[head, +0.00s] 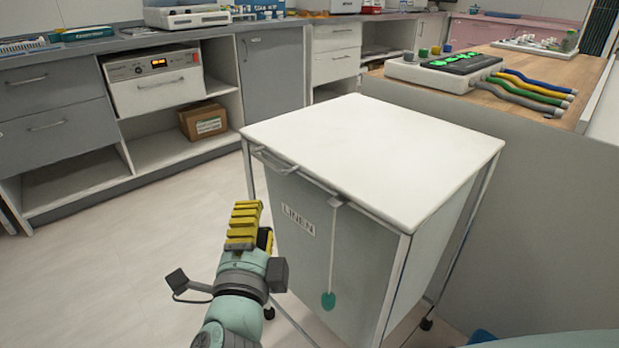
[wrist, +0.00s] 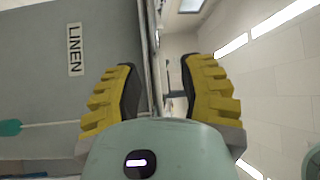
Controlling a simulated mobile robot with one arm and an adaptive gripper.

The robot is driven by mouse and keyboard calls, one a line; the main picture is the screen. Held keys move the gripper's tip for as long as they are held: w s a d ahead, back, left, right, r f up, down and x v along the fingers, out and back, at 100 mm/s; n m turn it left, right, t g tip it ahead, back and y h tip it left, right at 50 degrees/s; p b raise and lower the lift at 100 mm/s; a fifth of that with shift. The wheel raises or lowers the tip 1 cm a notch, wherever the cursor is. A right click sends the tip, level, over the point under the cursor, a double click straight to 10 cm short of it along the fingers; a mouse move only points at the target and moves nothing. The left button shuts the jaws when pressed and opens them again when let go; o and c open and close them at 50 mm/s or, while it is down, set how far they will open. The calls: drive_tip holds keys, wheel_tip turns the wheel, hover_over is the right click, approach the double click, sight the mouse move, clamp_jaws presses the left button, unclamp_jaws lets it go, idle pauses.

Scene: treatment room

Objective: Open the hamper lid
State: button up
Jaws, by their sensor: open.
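The linen hamper (head: 340,245) is a grey box on a metal frame with castors and a "LINEN" label. Its white lid (head: 375,155) lies flat and closed on top. A pale handle (head: 272,162) is on the lid's front edge near the left corner. My gripper (head: 245,222) is in front of the hamper's left part, left of the label. In the wrist view my gripper (wrist: 163,75) is open, its yellow-ribbed fingers on either side of the hamper's top edge line. I cannot tell whether it touches anything. The handle is not clear in the wrist view.
A lever with a teal tip (head: 328,300) hangs down the hamper's front. A wooden-topped table (head: 520,95) with a device and coloured cuffs stands behind and right. Grey cabinets (head: 55,105) line the back left. The floor (head: 110,255) on the left is clear.

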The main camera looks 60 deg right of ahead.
sight(269, 162)
drive_tip(key=p+x, duration=0.1)
drive_tip(key=x, duration=0.4)
drive_tip(key=p+x, duration=0.1)
drive_tip(key=x, duration=0.4)
drive_tip(key=f+p+x, duration=0.1)
drive_tip(key=p+x, duration=0.1)
drive_tip(key=x, duration=0.3)
drive_tip(key=shift+w+d, duration=0.2)
drive_tip(key=shift+w, duration=0.25)
drive_tip(key=shift+o, duration=0.2)
clamp_jaws()
